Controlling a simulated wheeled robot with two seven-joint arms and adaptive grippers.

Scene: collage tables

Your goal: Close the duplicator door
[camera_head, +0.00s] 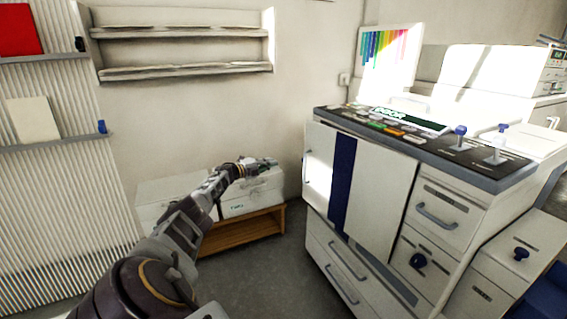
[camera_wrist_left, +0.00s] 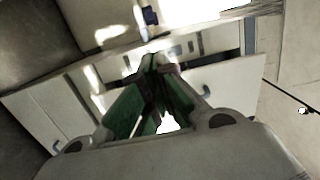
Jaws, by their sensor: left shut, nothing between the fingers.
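The duplicator (camera_head: 440,160) is a large white machine with a dark control top, standing right of centre in the head view. Its white front door (camera_head: 375,200) has a dark blue vertical stripe (camera_head: 343,185) beside it and a handle near the left edge; I cannot tell how far ajar it is. My left gripper (camera_head: 270,162) is shut and empty, left of the machine and apart from it, in front of the wall. In the left wrist view its green-padded fingers (camera_wrist_left: 155,66) are together, with white panels and handles beyond, tilted. My right gripper is not in view.
White boxes (camera_head: 252,194) sit on a low wooden stand (camera_head: 240,230) behind my left arm. Wall shelves (camera_head: 180,70) hang above. Drawers (camera_head: 345,275) lie below the door, and more drawers with handles are at its right. Dark floor between stand and machine is clear.

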